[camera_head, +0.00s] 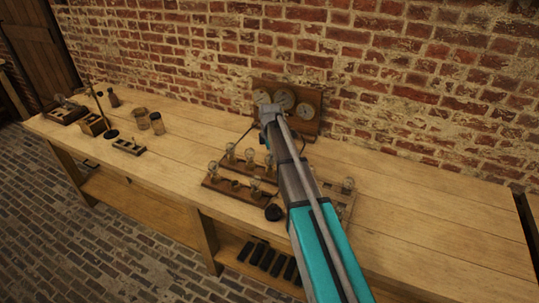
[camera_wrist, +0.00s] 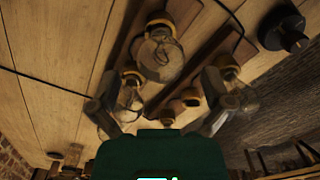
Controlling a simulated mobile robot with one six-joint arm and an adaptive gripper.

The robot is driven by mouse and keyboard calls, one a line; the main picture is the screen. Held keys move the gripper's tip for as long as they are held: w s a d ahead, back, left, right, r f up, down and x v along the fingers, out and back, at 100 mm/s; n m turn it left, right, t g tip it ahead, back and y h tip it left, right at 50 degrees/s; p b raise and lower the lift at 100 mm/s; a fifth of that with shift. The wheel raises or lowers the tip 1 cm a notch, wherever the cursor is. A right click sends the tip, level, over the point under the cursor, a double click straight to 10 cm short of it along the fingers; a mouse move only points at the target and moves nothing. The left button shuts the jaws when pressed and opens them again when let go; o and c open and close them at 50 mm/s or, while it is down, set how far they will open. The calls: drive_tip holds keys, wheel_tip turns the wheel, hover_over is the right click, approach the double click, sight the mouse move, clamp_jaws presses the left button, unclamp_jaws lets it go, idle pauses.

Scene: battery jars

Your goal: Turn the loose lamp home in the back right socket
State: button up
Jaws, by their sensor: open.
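A dark wooden board (camera_head: 222,188) on the bench carries two rows of clear glass lamps in brass sockets. The back right lamp (camera_head: 268,161) stands at the right end of the back row, close to my arm. In the wrist view a large clear lamp (camera_wrist: 160,58) stands nearest; it appears to be this one. I cannot tell how far it is screwed in. My gripper (camera_wrist: 160,100) is open and empty, its fingers to either side below that lamp's bulb in the picture, apart from it.
A gauge board (camera_head: 311,110) stands against the brick wall behind the gripper. Another lamp (camera_head: 347,185) stands on a tray right of my arm. A round black knob (camera_head: 273,212) sits at the board's front right. Jars (camera_head: 157,122) stand to the left; the bench's right end is clear.

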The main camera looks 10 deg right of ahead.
drive_tip(key=shift+f, duration=0.15)
clamp_jaws()
drive_tip(key=shift+s+m, duration=0.1)
drive_tip(key=shift+m, duration=3.2)
drive_tip(key=m, duration=0.6)
drive_tip(key=shift+a, duration=0.1)
drive_tip(key=shift+m, duration=0.4)
drive_tip(key=shift+m, duration=2.5)
